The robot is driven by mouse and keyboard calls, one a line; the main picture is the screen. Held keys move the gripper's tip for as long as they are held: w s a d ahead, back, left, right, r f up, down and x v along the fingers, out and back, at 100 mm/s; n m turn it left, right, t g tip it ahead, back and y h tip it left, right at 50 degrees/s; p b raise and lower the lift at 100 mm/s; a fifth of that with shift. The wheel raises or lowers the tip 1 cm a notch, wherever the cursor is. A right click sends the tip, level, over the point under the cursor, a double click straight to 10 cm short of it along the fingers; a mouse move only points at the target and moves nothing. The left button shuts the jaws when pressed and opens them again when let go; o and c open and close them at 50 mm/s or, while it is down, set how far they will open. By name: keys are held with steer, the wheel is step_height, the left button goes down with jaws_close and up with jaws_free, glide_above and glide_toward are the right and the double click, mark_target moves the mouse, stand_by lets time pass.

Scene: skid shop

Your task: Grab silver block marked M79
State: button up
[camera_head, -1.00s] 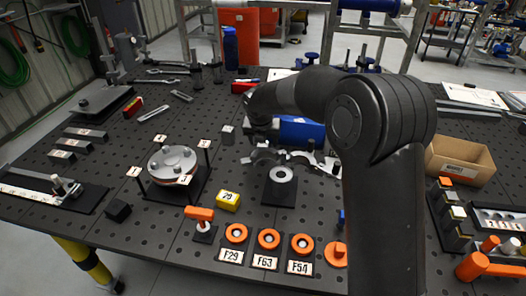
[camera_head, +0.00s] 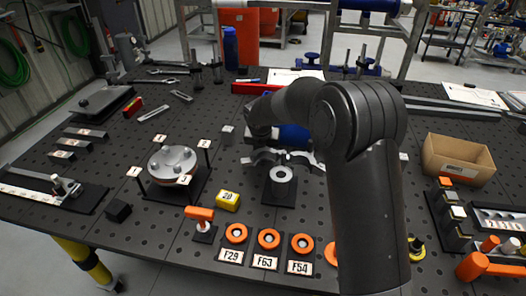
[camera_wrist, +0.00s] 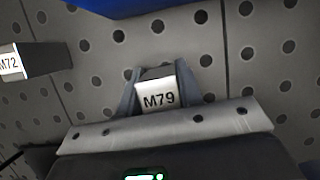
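In the wrist view, the silver block marked M79 (camera_wrist: 157,97) has its label facing the camera. It sits between the two fingers of my gripper (camera_wrist: 156,85), one finger close on each side. I cannot tell whether the fingers touch it or whether it is lifted off the table. Another silver block marked M72 (camera_wrist: 30,62) is to the left, clear of the fingers. In the head view, my arm hides the M79 block and the fingertips.
The perforated table (camera_head: 130,185) is crowded. A blue cylinder (camera_head: 293,135) lies by my wrist. A grey block (camera_head: 228,135) stands to its left. A round flanged fixture (camera_head: 172,163), orange rings (camera_head: 268,239), a yellow block (camera_head: 228,201) and a cardboard box (camera_head: 458,160) are around.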

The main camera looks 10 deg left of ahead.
steer(key=c, duration=0.6)
